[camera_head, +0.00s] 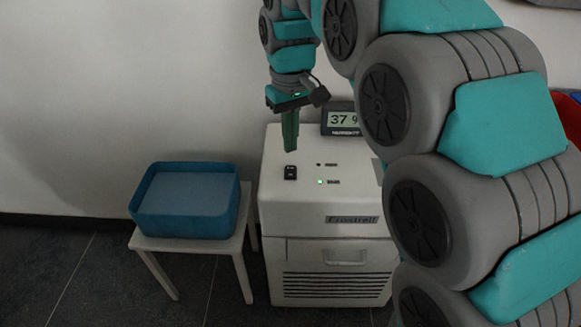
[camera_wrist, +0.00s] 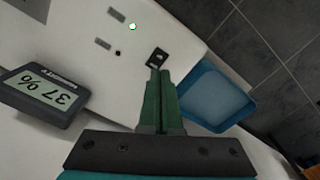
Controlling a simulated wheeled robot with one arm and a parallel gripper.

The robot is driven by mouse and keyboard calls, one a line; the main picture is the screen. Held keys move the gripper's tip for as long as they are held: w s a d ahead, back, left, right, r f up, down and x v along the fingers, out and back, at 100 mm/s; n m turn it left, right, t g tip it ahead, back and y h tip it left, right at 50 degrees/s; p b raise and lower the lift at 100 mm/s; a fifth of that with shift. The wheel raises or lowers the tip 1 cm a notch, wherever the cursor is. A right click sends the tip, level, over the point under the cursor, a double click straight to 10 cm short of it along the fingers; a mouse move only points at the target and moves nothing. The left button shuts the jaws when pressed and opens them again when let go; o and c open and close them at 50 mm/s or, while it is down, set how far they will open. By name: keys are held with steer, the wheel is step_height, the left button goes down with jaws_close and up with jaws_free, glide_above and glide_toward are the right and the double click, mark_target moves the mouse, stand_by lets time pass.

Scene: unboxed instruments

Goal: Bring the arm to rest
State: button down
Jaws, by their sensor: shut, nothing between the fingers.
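My gripper (camera_head: 290,148) points down above the top of a white cabinet-like machine (camera_head: 320,213), close over a small black switch (camera_head: 290,173). Its green fingers are shut with nothing between them. In the wrist view, my gripper (camera_wrist: 160,74) has its fingertips at the near edge of the black switch (camera_wrist: 157,58); I cannot tell whether they touch it. A green light is lit on the machine's top, beside a second, dark indicator. My teal and grey arm reaches in from the right and hides the machine's right side.
A display reading 37 % (camera_head: 342,119) stands at the machine's back, close to my gripper; it also shows in the wrist view (camera_wrist: 46,92). A blue bin (camera_head: 186,201) sits on a small white table (camera_head: 190,244) to the left. A wall is behind.

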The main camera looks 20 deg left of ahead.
stand_by(0.3)
steer(key=s+d+f+m, duration=0.15)
steer(key=s+d, duration=0.25)
steer(key=d, duration=0.5)
steer(key=s+d+f+m, duration=0.1)
steer(key=s+d+m, duration=0.1)
steer(key=s+d, duration=0.45)
steer(key=s+d+f+m+g, duration=0.1)
steer(key=s+d+f+m, duration=0.1)
steer(key=s+d+f, duration=0.2)
steer(key=s+d+f+m, duration=0.3)
steer(key=s+d, duration=0.6)
steer(key=s, duration=0.3)
steer(key=shift+s+f+g, duration=0.3)
steer(key=shift+f+g, duration=0.1)
steer(key=shift+f, duration=0.35)
